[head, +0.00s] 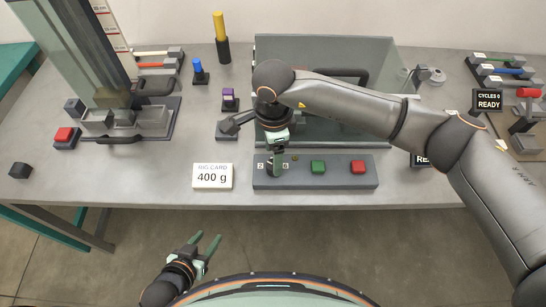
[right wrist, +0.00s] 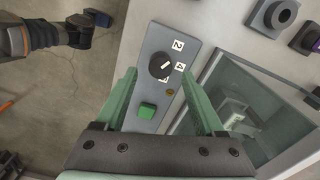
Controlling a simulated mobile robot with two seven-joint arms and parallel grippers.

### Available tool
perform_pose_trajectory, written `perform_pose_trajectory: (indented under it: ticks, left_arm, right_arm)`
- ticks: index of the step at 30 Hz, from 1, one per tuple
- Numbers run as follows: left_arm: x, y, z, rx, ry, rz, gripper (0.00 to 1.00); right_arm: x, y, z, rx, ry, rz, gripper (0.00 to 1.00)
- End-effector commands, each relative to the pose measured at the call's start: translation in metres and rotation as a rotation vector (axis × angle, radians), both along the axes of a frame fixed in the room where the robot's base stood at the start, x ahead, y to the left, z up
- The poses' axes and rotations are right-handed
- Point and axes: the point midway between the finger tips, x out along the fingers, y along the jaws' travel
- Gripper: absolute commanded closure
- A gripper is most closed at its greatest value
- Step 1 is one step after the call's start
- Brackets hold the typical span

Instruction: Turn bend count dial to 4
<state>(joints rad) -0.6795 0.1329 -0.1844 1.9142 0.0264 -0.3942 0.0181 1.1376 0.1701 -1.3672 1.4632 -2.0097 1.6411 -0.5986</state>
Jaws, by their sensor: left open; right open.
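The bend count dial (right wrist: 159,66) is a round black knob with a white pointer mark on the grey control panel (right wrist: 147,112). Labels 2 and 4 show beside it, with a third label partly hidden by the knob. The mark lies on the label side, but I cannot tell exactly which number it points at. My right gripper (right wrist: 159,72) is open, its green fingers on either side of the dial; contact cannot be told. In the head view the right gripper (head: 278,164) covers the dial over the panel's left end. My left gripper (head: 208,242) is open and empty, off the table's front edge.
A green button (head: 318,167) and a red button (head: 358,167) sit on the panel right of the dial. A 400 g card (head: 212,176) stands to its left. A clear-walled chamber (head: 335,50) is behind. A READY display (head: 489,100) stands at right.

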Motion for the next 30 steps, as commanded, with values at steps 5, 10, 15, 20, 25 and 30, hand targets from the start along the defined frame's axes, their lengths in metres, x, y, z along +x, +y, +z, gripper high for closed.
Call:
perform_pose_trajectory:
  ticks: [5, 10, 15, 20, 25, 30]
  left_arm:
    - [0.0, 0.0, 0.003, -0.001, 0.0, 0.001, 0.5]
    - [0.0, 0.0, 0.004, -0.001, 0.0, 0.001, 0.5]
    - [0.0, 0.0, 0.004, -0.001, 0.0, 0.001, 0.5]
    - [0.0, 0.0, 0.004, -0.001, 0.0, 0.001, 0.5]
    - [0.0, 0.0, 0.004, -0.001, 0.0, 0.001, 0.5]
    - [0.0, 0.0, 0.004, -0.001, 0.0, 0.001, 0.5]
  right_arm:
    - [0.0, 0.0, -0.023, 0.001, 0.001, -0.001, 0.29]
    - [0.0, 0.0, -0.031, 0.001, -0.001, 0.001, 0.29]
    - [0.0, 0.0, -0.031, 0.001, -0.001, 0.001, 0.29]
    - [0.0, 0.0, -0.031, 0.001, -0.001, 0.001, 0.39]
    - [0.0, 0.001, -0.031, 0.001, -0.001, 0.001, 0.58]
    - [0.0, 0.001, -0.031, 0.001, -0.001, 0.001, 0.77]
